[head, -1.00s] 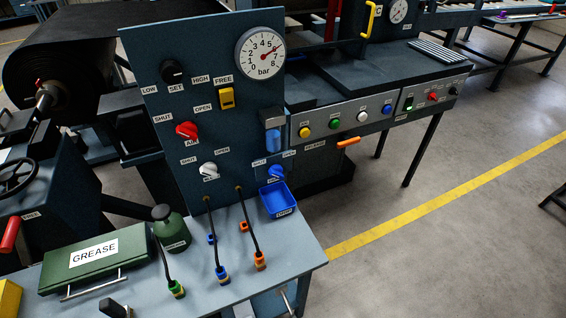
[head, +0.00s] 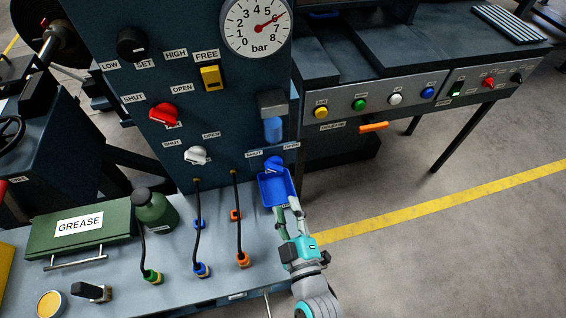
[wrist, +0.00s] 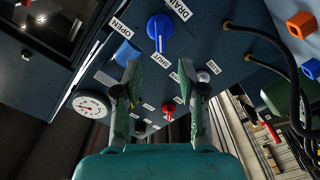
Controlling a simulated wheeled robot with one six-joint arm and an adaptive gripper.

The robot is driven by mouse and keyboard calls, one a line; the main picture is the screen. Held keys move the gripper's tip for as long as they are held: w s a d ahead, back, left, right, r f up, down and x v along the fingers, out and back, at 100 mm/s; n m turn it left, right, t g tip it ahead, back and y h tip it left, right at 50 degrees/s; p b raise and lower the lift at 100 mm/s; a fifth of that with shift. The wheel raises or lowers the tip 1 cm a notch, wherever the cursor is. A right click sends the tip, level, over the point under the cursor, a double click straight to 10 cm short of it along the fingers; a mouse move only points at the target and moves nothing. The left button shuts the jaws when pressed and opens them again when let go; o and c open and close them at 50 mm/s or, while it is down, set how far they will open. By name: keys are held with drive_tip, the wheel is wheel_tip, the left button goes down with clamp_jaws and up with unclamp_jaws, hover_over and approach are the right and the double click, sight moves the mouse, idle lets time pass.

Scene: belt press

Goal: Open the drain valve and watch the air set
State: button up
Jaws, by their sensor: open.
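The blue drain valve knob (head: 272,163) is low on the upright panel, between SHUT and OPEN labels. In the wrist view the knob (wrist: 160,34) is beyond my fingertips, its white mark pointing down the picture; I cannot tell its exact setting. My gripper (head: 287,208) is open and empty, in front of the blue tray (head: 265,192) below the knob. Its fingers (wrist: 160,85) stand apart in the wrist view, not around the knob. The air set, a grey block over a blue bowl (head: 273,130), is above the knob. The bar gauge (head: 257,26) needle points near 6.
A red knob (head: 165,114), a white knob (head: 196,155) and a yellow switch (head: 211,77) share the panel. Black hoses (head: 239,220) rise from the bench. A green grease box (head: 80,222) and bottle (head: 154,210) stand left. Floor right of my arm is clear.

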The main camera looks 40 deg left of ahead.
sight(276, 172)
drive_tip(key=x, duration=1)
drive_tip(key=shift+w+a, duration=0.25)
clamp_jaws()
